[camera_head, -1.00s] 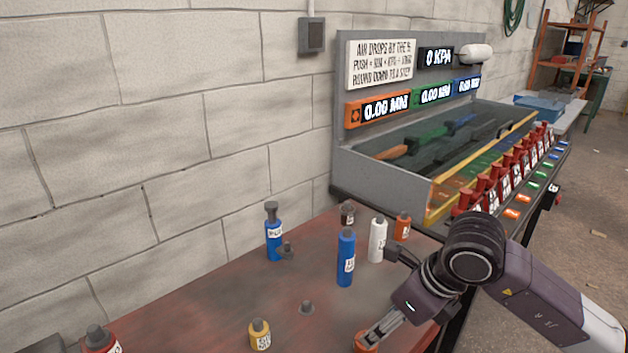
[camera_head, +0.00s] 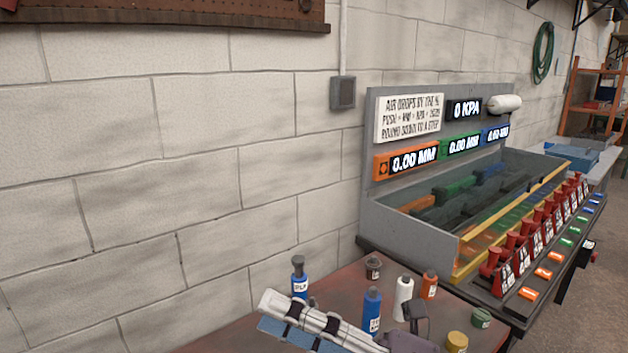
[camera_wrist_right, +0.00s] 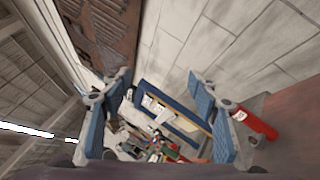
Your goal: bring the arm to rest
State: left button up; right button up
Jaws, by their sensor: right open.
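My right gripper (camera_head: 266,315) is at the bottom of the head view, its fingers pointing left over the table. In the right wrist view its two blue-padded fingers (camera_wrist_right: 160,92) stand wide apart with nothing between them. Its arm runs out of the bottom of the head view. The gripper hides part of the table top and partly covers a blue bottle (camera_head: 299,280). My left gripper is not in view.
The reddish table (camera_head: 345,282) bears a blue bottle (camera_head: 372,308), a white bottle (camera_head: 403,298), an orange bottle (camera_head: 429,285) and a yellow jar (camera_head: 457,342). A grey bench (camera_head: 412,232) with red levers stands right. A block wall (camera_head: 190,180) is behind.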

jog(key=w+d+r+m+t+h, duration=0.1)
jog(key=w+d+r+m+t, duration=0.25)
jog(key=d+m+t, duration=0.4)
jog(key=w+d+f+m+t+h, duration=0.5)
jog(key=w+d+m+t+h, duration=0.3)
jog(key=m+h, duration=0.7)
jog(key=s+d+f+m+g+h, duration=0.1)
jog(key=d+f+m+g+h, duration=0.1)
jog(key=d+f+m, duration=0.3)
jog(key=d+f+m+g+h, duration=0.1)
jog(key=d+f+m+h, duration=0.1)
jog(key=f, duration=0.6)
jog(key=s+d+f+m+g+h, duration=0.1)
jog(key=d+f+m+g+h, duration=0.1)
jog(key=d+f+m, duration=0.3)
jog(key=s+a+f+m+g+y, duration=0.1)
jog(key=s+a+f+m+g, duration=0.15)
jog(key=s+f+g, duration=1.55)
jog(key=s+f+t, duration=0.2)
jog(key=s+f, duration=0.2)
jog(key=f, duration=1.2)
jog(key=s+f+t, duration=0.3)
jog(key=f, duration=1.2)
jog(key=s+d+f+g, duration=0.1)
jog(key=s+d+f, duration=0.1)
jog(key=s+f, duration=1.4)
jog(key=shift+s+d+f+n+g, duration=0.15)
jog(key=shift+s+f+n+g, duration=0.2)
jog(key=shift+s, duration=0.35)
